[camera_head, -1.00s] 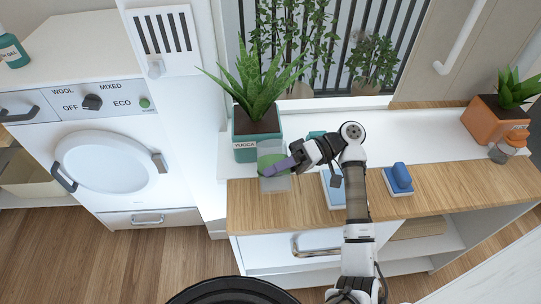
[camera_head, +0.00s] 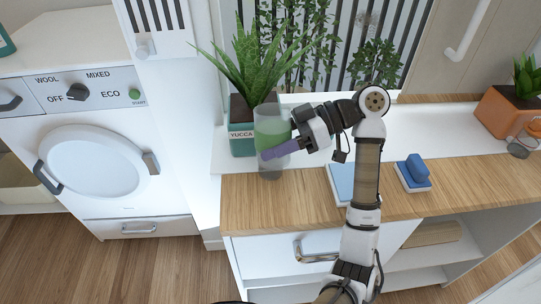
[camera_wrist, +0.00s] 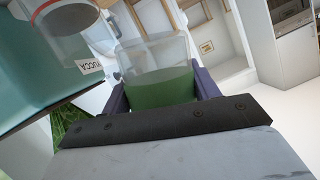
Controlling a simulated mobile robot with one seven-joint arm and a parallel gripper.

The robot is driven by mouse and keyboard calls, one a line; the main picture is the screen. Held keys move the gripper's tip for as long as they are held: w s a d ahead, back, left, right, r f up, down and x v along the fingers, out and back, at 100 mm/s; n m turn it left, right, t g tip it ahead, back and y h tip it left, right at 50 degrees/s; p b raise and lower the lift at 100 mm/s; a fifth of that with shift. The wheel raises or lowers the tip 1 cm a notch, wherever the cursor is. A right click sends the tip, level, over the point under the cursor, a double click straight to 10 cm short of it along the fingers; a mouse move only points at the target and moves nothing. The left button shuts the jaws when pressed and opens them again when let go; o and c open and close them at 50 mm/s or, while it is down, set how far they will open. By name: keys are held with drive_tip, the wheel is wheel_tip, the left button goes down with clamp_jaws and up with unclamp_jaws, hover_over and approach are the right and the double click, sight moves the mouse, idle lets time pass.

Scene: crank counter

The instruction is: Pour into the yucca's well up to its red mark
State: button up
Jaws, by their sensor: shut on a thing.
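The yucca (camera_head: 254,75) stands in a teal pot (camera_head: 240,142) labelled YUCCA at the back of the counter. My gripper (camera_head: 280,149) is shut on a clear vessel (camera_head: 272,122) holding green liquid, just in front and to the right of the pot. In the wrist view the vessel (camera_wrist: 155,62) sits between my purple fingers, its green liquid (camera_wrist: 162,88) below a clear upper part. The clear well (camera_wrist: 68,18) with a red ring shows at the pot's edge at the upper left. The vessel looks close to upright. I cannot make out liquid in the well.
A light blue pad (camera_head: 341,182) and a blue block on a base (camera_head: 413,172) lie on the wooden counter (camera_head: 290,205). An orange planter (camera_head: 505,112) with a small glass jar (camera_head: 524,140) stands at the far right. A washing machine (camera_head: 95,150) is at left.

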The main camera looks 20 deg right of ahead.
sight(258, 135)
drive_tip(key=shift+w+n, duration=0.2)
drive_tip(key=shift+n, duration=0.1)
drive_tip(key=shift+s+r, duration=0.1)
drive_tip(key=shift+r, duration=0.1)
drive_tip(key=shift+r+p, duration=1.05)
drive_tip(key=shift+r, duration=0.4)
